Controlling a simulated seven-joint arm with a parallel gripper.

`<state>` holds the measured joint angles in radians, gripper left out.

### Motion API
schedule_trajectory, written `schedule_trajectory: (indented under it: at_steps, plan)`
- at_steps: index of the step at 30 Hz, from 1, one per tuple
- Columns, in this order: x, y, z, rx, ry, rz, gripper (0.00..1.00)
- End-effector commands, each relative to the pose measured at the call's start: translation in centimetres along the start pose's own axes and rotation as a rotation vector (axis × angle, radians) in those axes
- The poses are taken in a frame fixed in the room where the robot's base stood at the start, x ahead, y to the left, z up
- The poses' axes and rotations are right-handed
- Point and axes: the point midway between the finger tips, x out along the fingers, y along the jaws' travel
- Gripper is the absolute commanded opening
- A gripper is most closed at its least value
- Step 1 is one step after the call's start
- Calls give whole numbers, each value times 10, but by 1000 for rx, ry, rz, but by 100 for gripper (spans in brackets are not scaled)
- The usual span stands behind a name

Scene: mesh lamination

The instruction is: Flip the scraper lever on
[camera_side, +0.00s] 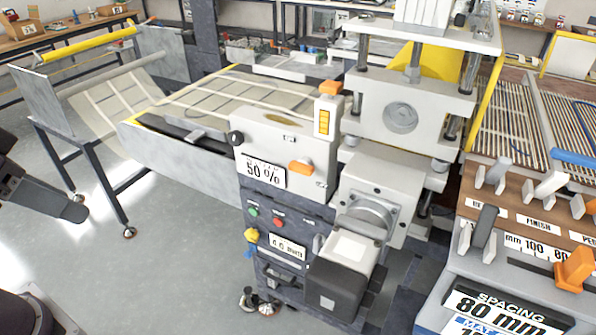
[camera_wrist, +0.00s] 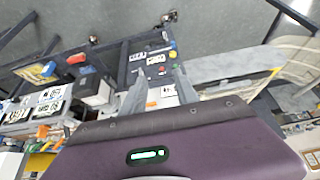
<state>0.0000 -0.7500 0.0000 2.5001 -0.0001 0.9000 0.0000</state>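An orange lever (camera_side: 302,168) sits on the front of the light grey machine housing (camera_side: 280,140), beside a "50 %" label (camera_side: 263,171). No readable label marks it as the scraper lever, and I cannot tell whether it is on or off. My gripper (camera_wrist: 158,92) shows in the wrist view with its two grey fingers apart and nothing seen between them. The machine's front panel lies beyond the fingers there. In the side view, dark parts at the left edge appear to be mine, well apart from the machine.
Below the lever are a green button (camera_side: 253,211), a red button (camera_side: 278,222) and a yellow knob (camera_side: 251,235). A motor block (camera_side: 345,262) juts out to their right. A console (camera_side: 520,245) with several levers stands at the right.

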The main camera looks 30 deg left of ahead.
Motion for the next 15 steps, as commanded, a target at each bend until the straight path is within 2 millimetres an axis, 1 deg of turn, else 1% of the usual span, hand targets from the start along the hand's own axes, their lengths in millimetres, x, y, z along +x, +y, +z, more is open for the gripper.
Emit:
schedule_trajectory:
  at_steps: [1,2,3,5,6,8,9,11,12,14,15]
  plan:
    - [0,0,0,0,0,0,30]
    - [0,0,-1,0,2,2,25]
    - [2,2,-5,2,7,9,17]
    - [9,8,-20,4,27,30,5]
    - [17,15,-35,4,51,55,0]
    - [33,29,-65,-3,99,96,0]
    - [46,40,-87,-12,138,123,0]
    - [68,57,-118,-32,200,155,0]
    - [83,67,-137,-48,244,168,0]
    - [107,81,-161,-72,309,175,0]
    - [124,89,-174,-85,352,172,0]
